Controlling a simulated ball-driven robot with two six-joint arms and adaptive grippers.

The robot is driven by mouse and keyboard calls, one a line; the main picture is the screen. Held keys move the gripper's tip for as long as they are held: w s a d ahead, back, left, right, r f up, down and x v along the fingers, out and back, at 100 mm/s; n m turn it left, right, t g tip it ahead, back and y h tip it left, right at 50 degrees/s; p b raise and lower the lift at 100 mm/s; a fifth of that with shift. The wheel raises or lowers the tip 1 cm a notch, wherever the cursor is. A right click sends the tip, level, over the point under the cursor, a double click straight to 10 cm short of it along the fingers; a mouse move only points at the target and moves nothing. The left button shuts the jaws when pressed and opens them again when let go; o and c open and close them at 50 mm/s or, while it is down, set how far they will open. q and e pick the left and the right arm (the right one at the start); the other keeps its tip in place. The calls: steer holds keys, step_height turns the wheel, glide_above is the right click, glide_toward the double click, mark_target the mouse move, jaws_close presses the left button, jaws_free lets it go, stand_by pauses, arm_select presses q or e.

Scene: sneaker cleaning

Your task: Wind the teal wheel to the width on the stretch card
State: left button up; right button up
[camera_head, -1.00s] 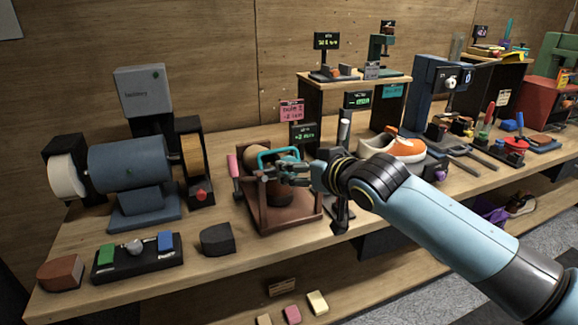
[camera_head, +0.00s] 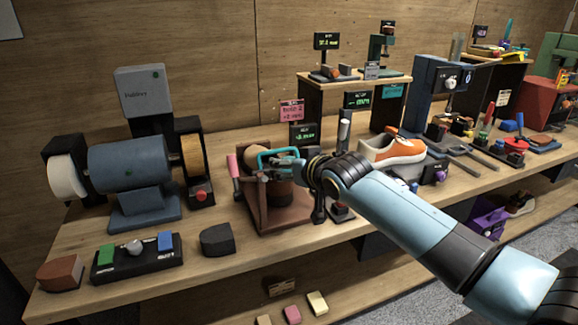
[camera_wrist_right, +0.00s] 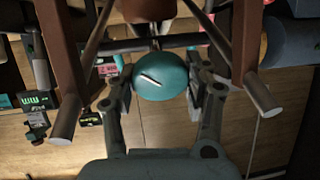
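The brown stretcher frame (camera_head: 262,217) stands on the bench with a dark brown rounded form inside. The teal wheel (camera_head: 266,152) is at its top, partly hidden by my right gripper (camera_head: 283,168). In the right wrist view the teal wheel (camera_wrist_right: 160,80) shows as a round face with a slanted white mark. The fingers of my right gripper (camera_wrist_right: 162,88) lie on both sides of it and appear to touch its rim. The pink stretch card (camera_head: 291,111) is behind, its writing too small to read surely. A green-lit readout (camera_head: 303,134) hangs below it. My left gripper is out of view.
A blue polishing machine (camera_head: 128,165) and a dark block (camera_head: 217,239) stand left of the frame. An orange and white sneaker (camera_head: 393,150) sits to the right, near my arm. A small shelf (camera_head: 353,80) rises behind.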

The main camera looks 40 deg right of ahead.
steer(key=c, duration=0.4)
steer(key=shift+r+n+p, duration=0.2)
steer(key=shift+n+p, duration=0.45)
steer(key=shift+n, duration=0.05)
steer(key=shift+c, duration=0.2)
steer(key=shift+f+n+y+p, duration=0.15)
steer(key=shift+n+y+p, duration=0.15)
steer(key=shift+n, duration=0.7)
steer(key=o, duration=1.2)
steer(key=shift+a, duration=0.1)
steer(key=shift+c, duration=0.2)
